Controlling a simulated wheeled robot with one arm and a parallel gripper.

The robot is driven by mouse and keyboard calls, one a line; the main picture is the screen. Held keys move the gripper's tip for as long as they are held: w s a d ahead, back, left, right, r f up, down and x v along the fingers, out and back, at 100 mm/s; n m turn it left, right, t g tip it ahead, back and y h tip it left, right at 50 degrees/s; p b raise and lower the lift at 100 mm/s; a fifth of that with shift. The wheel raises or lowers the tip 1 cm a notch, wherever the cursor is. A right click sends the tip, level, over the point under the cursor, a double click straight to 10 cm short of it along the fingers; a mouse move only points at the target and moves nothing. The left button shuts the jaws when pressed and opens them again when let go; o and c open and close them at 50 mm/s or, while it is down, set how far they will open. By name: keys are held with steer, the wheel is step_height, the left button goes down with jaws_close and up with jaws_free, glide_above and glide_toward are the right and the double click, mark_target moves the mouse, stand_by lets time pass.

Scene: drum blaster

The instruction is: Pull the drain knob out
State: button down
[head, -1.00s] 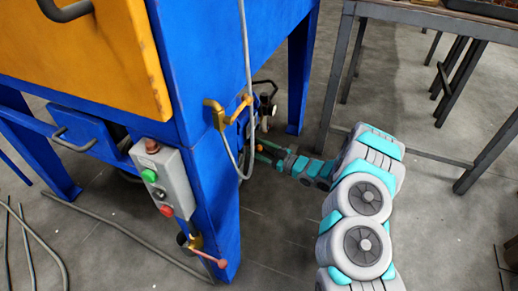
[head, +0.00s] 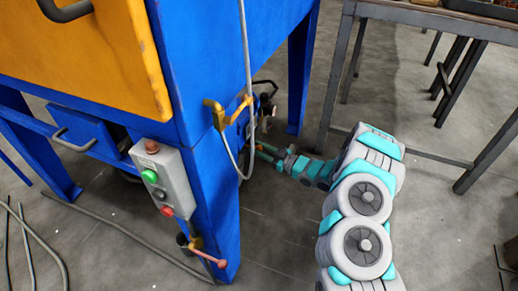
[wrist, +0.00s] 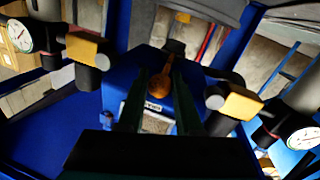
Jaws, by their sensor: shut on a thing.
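The drain knob is the small orange-brown knob (wrist: 158,84) in the middle of the wrist view, in front of a blue box with a small white label. My gripper's two dark fingers (wrist: 161,80) stand on either side of it and are shut on it. In the head view my gripper (head: 264,150) reaches in low beside the blue machine (head: 212,175), behind its front corner leg. The knob cannot be made out there.
A metal table (head: 430,15) stands right.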

stand_by(0.8)
steer(key=shift+w+d+p+v, duration=0.15)
steer(key=shift+p+v, duration=0.45)
steer(key=shift+v, duration=0.7)
steer(key=shift+w+d+p+v, duration=0.1)
steer(key=shift+w+p+v, duration=0.3)
steer(key=shift+v, duration=0.9)
steer(key=shift+s+f, duration=0.15)
steer(key=shift+s, duration=0.05)
steer(key=c, duration=0.6)
jaws_free()
steer(key=shift+d, duration=0.1)
steer(key=shift+p+v, duration=0.3)
steer(key=shift+v, duration=3.6)
